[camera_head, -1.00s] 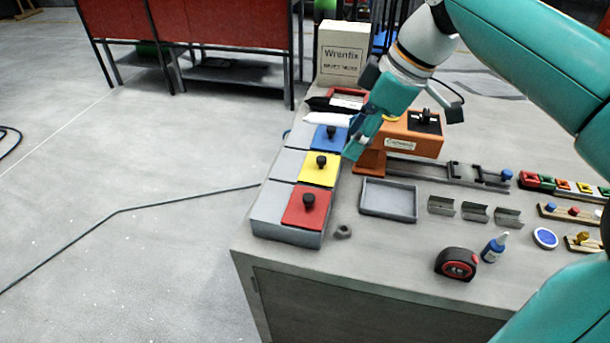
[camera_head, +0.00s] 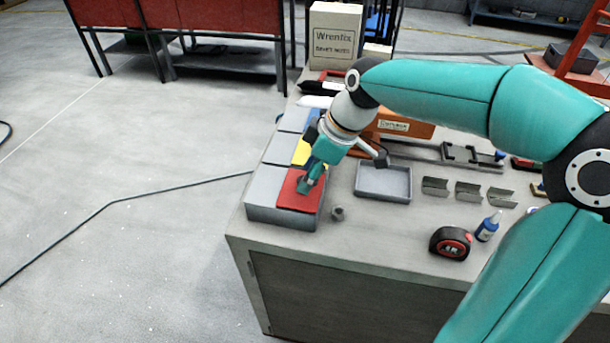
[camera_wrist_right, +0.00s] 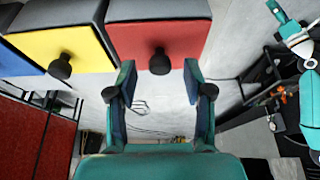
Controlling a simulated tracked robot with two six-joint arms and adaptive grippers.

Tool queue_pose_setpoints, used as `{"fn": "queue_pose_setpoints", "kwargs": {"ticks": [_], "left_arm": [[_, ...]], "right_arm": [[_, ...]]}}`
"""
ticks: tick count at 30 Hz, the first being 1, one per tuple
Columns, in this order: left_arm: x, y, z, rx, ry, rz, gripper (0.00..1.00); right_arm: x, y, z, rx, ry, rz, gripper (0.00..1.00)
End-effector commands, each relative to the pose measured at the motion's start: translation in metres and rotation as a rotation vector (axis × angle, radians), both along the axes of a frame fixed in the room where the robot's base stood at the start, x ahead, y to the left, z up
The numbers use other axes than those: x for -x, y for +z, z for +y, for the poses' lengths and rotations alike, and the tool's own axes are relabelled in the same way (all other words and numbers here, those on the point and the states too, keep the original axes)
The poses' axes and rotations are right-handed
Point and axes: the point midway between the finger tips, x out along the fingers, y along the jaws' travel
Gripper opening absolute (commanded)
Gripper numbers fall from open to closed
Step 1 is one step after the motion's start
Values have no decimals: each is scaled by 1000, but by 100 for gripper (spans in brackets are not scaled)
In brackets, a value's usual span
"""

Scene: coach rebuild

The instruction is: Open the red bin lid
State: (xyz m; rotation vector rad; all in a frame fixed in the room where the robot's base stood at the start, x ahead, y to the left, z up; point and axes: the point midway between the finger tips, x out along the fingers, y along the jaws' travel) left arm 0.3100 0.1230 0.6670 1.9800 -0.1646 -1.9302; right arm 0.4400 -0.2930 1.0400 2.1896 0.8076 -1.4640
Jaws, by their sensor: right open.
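The red bin lid (camera_head: 299,196) lies flat and closed on the nearest bin of a grey bin row (camera_head: 283,217) at the bench's left edge. My right gripper (camera_head: 304,187) is over the red lid, and hides its knob in the head view. In the right wrist view the red lid (camera_wrist_right: 165,28) and its black knob (camera_wrist_right: 160,62) show ahead. My right gripper (camera_wrist_right: 158,92) is open, one finger on each side of the knob's line; I cannot tell whether they touch it.
The yellow lid (camera_head: 302,151) and blue lid (camera_head: 314,116) sit behind the red one, partly covered by my arm.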

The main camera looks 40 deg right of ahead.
Motion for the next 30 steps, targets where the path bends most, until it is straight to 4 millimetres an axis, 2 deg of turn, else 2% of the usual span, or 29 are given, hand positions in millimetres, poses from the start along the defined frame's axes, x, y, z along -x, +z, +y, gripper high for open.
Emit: {"fn": "queue_pose_setpoints", "kwargs": {"ticks": [4,12,14,21,22,30], "left_arm": [[0,0,0,0,0,0,40],[0,0,0,0,0,0,40],[0,0,0,0,0,0,40],[0,0,0,0,0,0,40],[0,0,0,0,0,0,40],[0,0,0,0,0,0,40]], "right_arm": [[-2,-7,2,1,0,-1,51],[-2,-8,2,0,-1,0,51],[-2,-8,2,0,-1,0,43],[-2,-8,1,0,-1,0,3],[-2,-8,1,0,-1,0,0],[-2,-8,1,0,-2,0,0]]}}
